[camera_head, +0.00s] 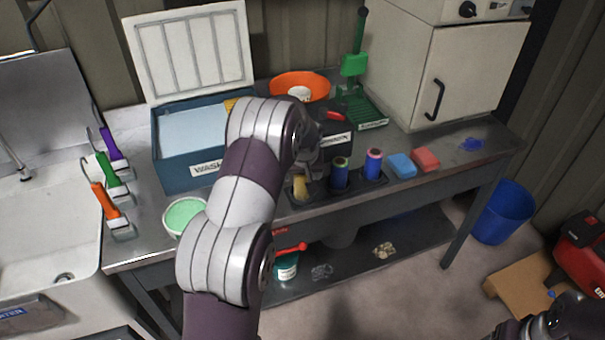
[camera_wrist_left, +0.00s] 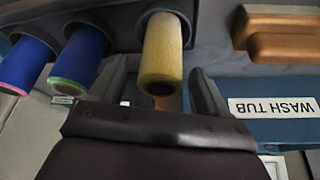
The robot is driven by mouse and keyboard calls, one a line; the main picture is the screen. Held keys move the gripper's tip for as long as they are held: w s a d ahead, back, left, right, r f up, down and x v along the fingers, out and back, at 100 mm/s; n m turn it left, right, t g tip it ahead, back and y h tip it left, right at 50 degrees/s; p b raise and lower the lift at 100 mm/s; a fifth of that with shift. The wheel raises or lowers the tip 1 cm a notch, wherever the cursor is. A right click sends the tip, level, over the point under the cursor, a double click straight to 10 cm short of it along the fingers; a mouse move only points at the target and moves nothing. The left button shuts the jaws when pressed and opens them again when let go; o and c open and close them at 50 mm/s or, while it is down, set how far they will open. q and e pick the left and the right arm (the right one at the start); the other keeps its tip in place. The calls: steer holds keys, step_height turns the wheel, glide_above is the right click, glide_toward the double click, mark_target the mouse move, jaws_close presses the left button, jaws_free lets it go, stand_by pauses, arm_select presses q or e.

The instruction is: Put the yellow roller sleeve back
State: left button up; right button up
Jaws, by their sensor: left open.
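The yellow roller sleeve (camera_head: 300,188) is at the left end of a dark rack (camera_head: 325,195) on the bench, its top partly hidden by my gripper. In the left wrist view the yellow sleeve (camera_wrist_left: 163,50) has its far end at a round socket of the rack (camera_wrist_left: 130,10), and its open near end faces me. My left gripper (camera_head: 309,165) is open. In the left wrist view its fingers (camera_wrist_left: 160,88) are on either side of the sleeve's near end, with gaps showing. Two blue sleeves, one green-ended (camera_head: 340,172) and one pink-ended (camera_head: 374,164), stand in the rack's other sockets.
A blue wash tub (camera_head: 185,180) stands behind my left arm. A black box (camera_head: 338,143) is close behind the rack. Blue (camera_head: 402,165) and red (camera_head: 426,159) blocks lie to its right. Part of my right arm shows at the lower right.

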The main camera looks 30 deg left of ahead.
arm_select(q)
steer(key=b+v, duration=0.2)
steer(key=v, duration=0.9)
steer(key=s+d+f+m, duration=0.2)
steer(key=s+d, duration=0.2)
steer(key=s, duration=0.4)
steer(key=s+d+f+m+g+h, duration=0.1)
steer(key=s+d+f+m, duration=0.1)
steer(key=s+d, duration=0.3)
steer(key=s+d+f+m+g+h, duration=0.1)
steer(key=s+d, duration=0.4)
steer(key=s, duration=0.5)
steer(key=shift+s+d+f+m, duration=0.25)
steer(key=shift+s+f+m, duration=0.1)
steer(key=shift+f+m, duration=0.3)
steer(key=shift+s+r, duration=0.1)
steer(key=shift+r, duration=0.05)
